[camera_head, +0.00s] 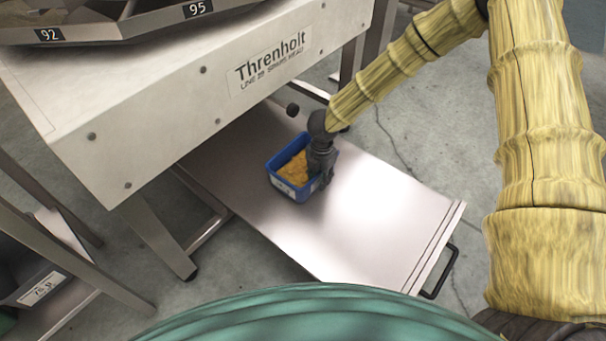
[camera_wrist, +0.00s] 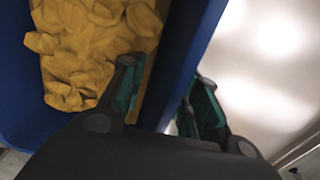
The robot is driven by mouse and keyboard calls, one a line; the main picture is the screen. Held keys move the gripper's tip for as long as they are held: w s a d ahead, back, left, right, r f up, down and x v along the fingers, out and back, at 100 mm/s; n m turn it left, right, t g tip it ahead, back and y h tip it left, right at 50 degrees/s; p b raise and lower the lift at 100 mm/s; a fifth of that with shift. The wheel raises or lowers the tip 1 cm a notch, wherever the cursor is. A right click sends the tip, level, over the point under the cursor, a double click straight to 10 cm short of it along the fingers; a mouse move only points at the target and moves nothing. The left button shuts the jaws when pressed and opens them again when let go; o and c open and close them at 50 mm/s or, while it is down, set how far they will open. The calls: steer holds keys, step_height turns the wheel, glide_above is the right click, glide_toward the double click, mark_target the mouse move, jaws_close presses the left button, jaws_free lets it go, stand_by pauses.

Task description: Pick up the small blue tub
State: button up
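The small blue tub (camera_head: 291,191) stands upright on a pale metal shelf (camera_head: 385,215) under a machine. It holds yellow, chunky pieces (camera_head: 295,168) and has a white label on its front. My gripper (camera_head: 322,172) is at the tub's right side, pointing down. In the wrist view, the fingers of my gripper (camera_wrist: 165,92) straddle the tub's blue wall (camera_wrist: 186,50). One finger is inside, over the yellow pieces, and the other is outside. The fingers are apart, with a narrow gap showing between the inner finger and the wall. The fingertips' lower contact is hard to see.
The white machine housing (camera_head: 170,90) marked "Threnholt" overhangs the shelf's back left. A dark handle (camera_head: 440,272) is at the shelf's right end. Metal legs (camera_head: 155,235) and a rack (camera_head: 50,250) stand at left. The shelf right of the tub is clear.

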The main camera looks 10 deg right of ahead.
steer(key=shift+f, duration=0.5)
steer(key=shift+c, duration=0.3)
jaws_close()
steer(key=shift+r, duration=0.1)
